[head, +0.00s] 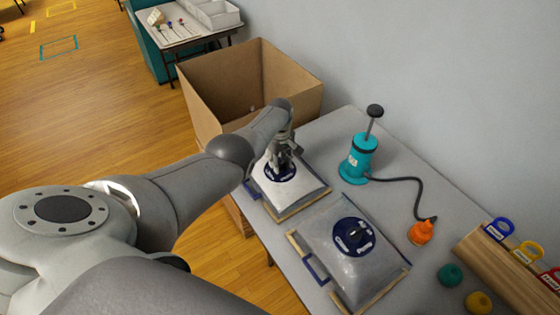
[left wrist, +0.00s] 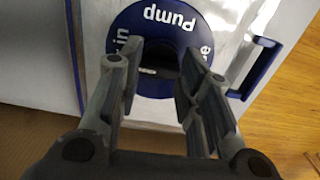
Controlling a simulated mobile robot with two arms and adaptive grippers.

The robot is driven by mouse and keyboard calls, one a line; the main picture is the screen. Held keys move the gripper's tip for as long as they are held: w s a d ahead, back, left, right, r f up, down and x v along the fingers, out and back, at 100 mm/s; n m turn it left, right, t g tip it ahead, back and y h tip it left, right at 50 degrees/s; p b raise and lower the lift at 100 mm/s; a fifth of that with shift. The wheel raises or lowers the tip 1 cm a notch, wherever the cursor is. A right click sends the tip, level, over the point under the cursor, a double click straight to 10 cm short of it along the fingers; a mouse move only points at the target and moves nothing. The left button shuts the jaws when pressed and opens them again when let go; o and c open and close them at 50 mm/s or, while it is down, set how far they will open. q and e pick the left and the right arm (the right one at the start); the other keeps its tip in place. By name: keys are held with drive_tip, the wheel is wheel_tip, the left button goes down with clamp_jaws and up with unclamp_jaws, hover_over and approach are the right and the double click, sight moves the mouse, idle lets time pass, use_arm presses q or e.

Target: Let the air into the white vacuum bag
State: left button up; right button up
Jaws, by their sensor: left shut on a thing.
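The white vacuum bag (head: 310,197) lies on the grey table, the farther of two bags, with a round blue valve dial (head: 268,175) on top and a blue side handle (head: 252,189). My left gripper (head: 284,165) reaches down onto this dial. In the left wrist view my left gripper (left wrist: 163,65) has its fingers on either side of the dark knob at the centre of the blue dial (left wrist: 165,16), shut on it. "Pump" and parts of other words show on the dial. The knob's pointing direction is hidden. My right gripper is out of view.
A greyer bag (head: 335,262) with a similar dial lies nearer. A teal pump (head: 358,160) with a black hose and orange nozzle (head: 422,233) stands right. A large cardboard box (head: 222,88) is behind. Coloured tags (head: 497,229) sit on a wooden rack (head: 508,272).

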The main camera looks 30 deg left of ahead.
use_arm(q)
drive_tip(key=o, duration=1)
drive_tip(key=shift+o, duration=0.2)
